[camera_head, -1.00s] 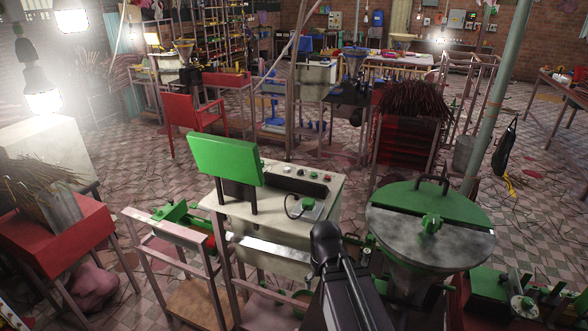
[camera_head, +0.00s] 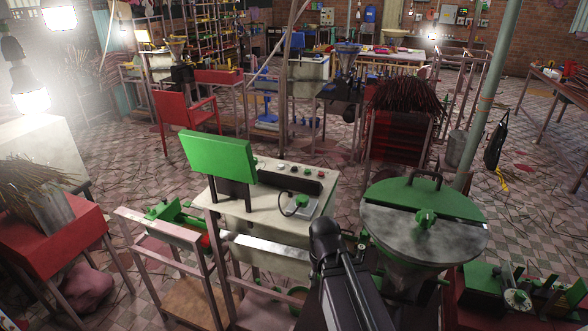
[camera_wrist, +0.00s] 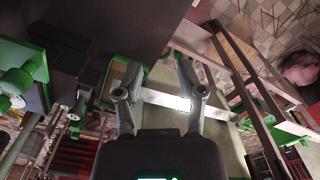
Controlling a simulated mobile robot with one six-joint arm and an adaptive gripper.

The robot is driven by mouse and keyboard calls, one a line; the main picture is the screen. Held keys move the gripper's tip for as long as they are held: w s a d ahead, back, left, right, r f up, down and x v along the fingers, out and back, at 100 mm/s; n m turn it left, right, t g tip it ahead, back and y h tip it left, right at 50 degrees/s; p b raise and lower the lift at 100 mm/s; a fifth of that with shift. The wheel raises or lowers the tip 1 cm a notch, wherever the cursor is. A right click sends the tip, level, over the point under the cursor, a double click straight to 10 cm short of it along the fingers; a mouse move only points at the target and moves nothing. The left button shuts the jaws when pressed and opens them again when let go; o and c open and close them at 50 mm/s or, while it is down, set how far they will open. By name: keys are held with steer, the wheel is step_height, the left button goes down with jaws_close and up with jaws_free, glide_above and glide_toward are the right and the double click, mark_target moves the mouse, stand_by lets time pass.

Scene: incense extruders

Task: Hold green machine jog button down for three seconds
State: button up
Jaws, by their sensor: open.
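The machine is a cream control box (camera_head: 245,215) with a tilted green panel (camera_head: 217,157) at its back left. A row of small buttons (camera_head: 293,171) runs along its far top edge; they are too small to tell which is the jog button. A green knob (camera_head: 304,201) on a plate sits on its top. In the head view my arm rises in front of the machine and my gripper cannot be made out there. In the wrist view my gripper (camera_wrist: 157,68) is open, with nothing between its fingers. The buttons are not discernible in that view.
A round metal hopper with a green lid (camera_head: 425,205) stands right of the machine. A metal frame (camera_head: 150,245) stands to its left, beyond it a red table (camera_head: 45,250). Lamps (camera_head: 30,95) hang at the left.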

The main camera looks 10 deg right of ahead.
jaws_close()
steer(key=shift+d, duration=0.1)
stand_by(0.9)
